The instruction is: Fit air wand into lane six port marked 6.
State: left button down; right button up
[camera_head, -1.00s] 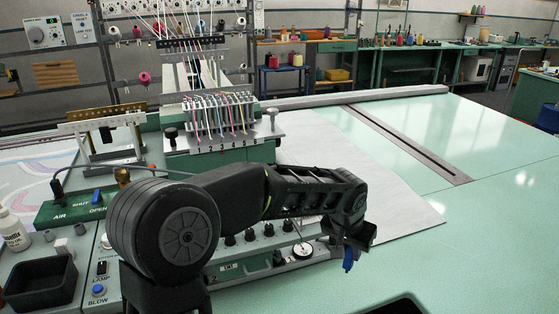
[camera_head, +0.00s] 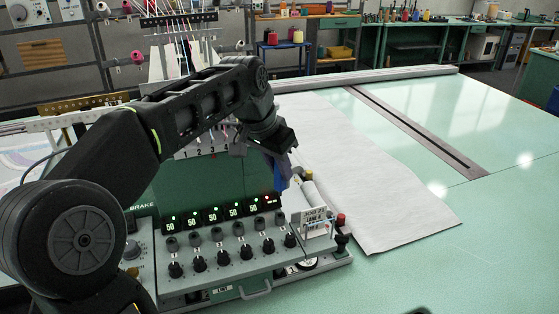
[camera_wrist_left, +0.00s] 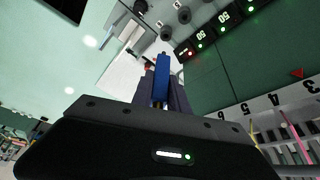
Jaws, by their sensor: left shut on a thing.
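My left gripper (camera_head: 280,160) is shut on a slim blue piece, the air wand (camera_head: 281,180), which points down just beyond the right end of the control panel's row of displays. In the left wrist view the blue wand (camera_wrist_left: 161,78) stands out between the dark fingers (camera_wrist_left: 163,95). The numbered lane strip (camera_head: 190,153) shows low numbers left of my gripper; my arm hides its right part. In the wrist view the strip (camera_wrist_left: 262,112) shows an upside-down 6 right of the wand, apart from it. I cannot make out the port itself. My right gripper is not in view.
The green control panel (camera_head: 165,190) carries displays and several black knobs (camera_head: 222,257). A small printed card (camera_head: 314,222) and a red knob (camera_head: 341,219) stand at its right end. White cloth (camera_head: 375,200) lies on the pale green table (camera_head: 430,260), which is clear at right.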

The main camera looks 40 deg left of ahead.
aim_at(277, 182)
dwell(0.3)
pick_arm(q)
jog(key=shift+f+b, duration=2.35)
jog(key=shift+f, duration=0.5)
jog(key=shift+r, duration=0.25)
jog(key=shift+f, duration=0.15)
jog(key=shift+f+b, duration=0.9)
jog(key=shift+f, duration=0.3)
jog(key=c, duration=1.2)
grip_release()
